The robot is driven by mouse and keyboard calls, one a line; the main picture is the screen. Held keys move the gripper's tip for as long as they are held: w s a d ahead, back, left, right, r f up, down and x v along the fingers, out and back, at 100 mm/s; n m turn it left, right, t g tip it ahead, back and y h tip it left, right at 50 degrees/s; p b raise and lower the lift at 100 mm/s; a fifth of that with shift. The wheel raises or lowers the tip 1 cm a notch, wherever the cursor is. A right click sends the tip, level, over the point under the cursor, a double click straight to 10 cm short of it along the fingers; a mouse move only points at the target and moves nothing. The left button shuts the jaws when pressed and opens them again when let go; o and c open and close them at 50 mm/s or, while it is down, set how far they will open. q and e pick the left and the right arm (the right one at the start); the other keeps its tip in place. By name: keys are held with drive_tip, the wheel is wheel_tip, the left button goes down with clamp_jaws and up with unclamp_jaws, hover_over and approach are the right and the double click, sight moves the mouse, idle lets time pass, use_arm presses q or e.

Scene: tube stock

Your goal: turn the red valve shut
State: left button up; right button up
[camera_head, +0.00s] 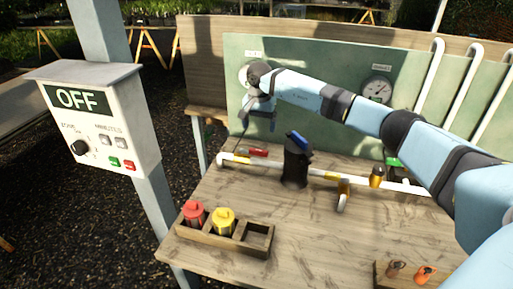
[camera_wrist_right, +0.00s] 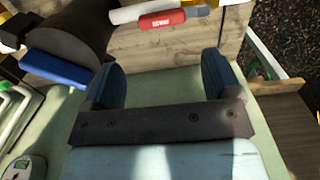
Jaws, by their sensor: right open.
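The red valve's handle (camera_head: 258,152) lies close along the white pipe (camera_head: 325,174) near its left end, at the back of the wooden table. In the right wrist view the red handle (camera_wrist_right: 168,19) carries a small white label and lies beyond my fingertips, roughly parallel to the pipe beside it. My right gripper (camera_head: 259,121) hangs above and behind the handle, in front of the green panel. In its wrist view the right gripper (camera_wrist_right: 163,70) is open, with nothing between its two dark blue fingers, and is apart from the handle. My left gripper is not in view.
A black fitting with a blue lever (camera_head: 299,140) stands right of the red handle. A green handle (camera_head: 393,162) shows partly behind my arm. A wooden crate (camera_head: 240,247) holds a red and a yellow bottle. A control box (camera_head: 105,120) reads OFF. The table's middle is clear.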

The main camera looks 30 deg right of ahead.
sight(258, 150)
wheel_tip(258, 150, down, 10)
drive_tip(key=shift+w+f+p, duration=0.1)
drive_tip(key=shift+p, duration=0.4)
drive_tip(key=shift+c, duration=0.2)
drive_tip(key=c, duration=1)
drive_tip(key=shift+o, duration=0.2)
drive_tip(key=shift+a, duration=0.1)
